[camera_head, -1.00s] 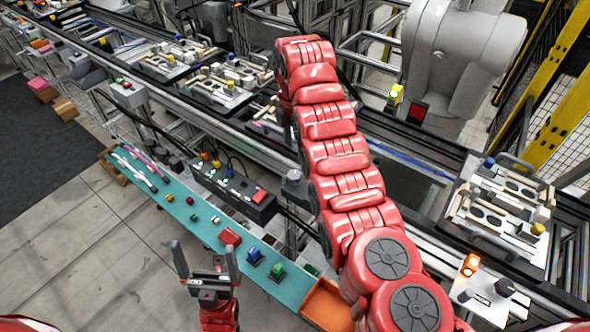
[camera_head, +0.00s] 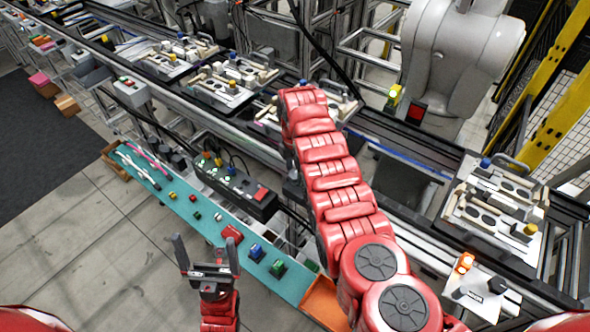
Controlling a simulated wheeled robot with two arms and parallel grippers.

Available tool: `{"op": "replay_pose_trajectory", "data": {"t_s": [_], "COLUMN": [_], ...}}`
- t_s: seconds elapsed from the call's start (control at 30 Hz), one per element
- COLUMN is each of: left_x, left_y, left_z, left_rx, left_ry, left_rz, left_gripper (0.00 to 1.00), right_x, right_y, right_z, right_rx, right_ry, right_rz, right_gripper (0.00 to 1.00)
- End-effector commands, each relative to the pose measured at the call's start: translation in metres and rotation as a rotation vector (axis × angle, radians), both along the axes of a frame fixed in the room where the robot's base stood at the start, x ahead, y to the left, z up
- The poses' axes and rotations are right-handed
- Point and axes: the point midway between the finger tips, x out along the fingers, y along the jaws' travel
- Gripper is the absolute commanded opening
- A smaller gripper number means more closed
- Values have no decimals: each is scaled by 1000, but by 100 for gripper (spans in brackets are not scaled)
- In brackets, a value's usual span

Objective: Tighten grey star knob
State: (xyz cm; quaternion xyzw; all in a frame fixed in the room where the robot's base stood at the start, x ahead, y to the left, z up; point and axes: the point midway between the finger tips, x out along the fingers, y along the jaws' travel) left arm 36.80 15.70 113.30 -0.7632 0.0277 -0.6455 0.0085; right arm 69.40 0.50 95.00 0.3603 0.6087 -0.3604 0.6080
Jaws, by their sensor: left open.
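I cannot single out a grey star knob with certainty; it may be small or behind my right arm. Pallet fixtures with pale parts stand on the conveyor: one at the right (camera_head: 472,226), one at the upper left (camera_head: 217,101), and one partly behind my right arm. Blue knobs (camera_head: 485,163) and yellow knobs (camera_head: 530,229) show on them. My left gripper (camera_head: 206,244) is open and empty, its fingers pointing up in front of the teal shelf. My right arm reaches across the middle to the conveyor; its gripper is hidden behind its red links.
The teal shelf (camera_head: 180,206) carries small coloured switches and pens, with an orange bin (camera_head: 322,302) at its near end. A black button box (camera_head: 233,187) sits beside the conveyor rail. A grey robot arm (camera_head: 455,60) stands behind. The floor at left is open.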

Motion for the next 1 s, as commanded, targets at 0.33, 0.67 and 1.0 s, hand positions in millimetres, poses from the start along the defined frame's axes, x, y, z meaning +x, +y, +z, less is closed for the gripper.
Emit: {"op": "replay_pose_trajectory", "data": {"t_s": [0.33, 0.67, 1.0], "left_x": [0, 0, 0], "left_y": [0, 0, 0], "left_z": [0, -4, -27], "left_rx": [0, 0, 0], "left_ry": [0, 0, 0], "left_rz": [0, 0, 0], "left_gripper": [100, 100, 100], "right_x": [0, 1, 2], "right_y": [0, 0, -1], "right_z": [0, -1, -3], "right_rx": [0, 0, 1], "right_ry": [0, -2, -5], "right_rz": [0, -25, -218], "right_gripper": [9, 0, 0]}}
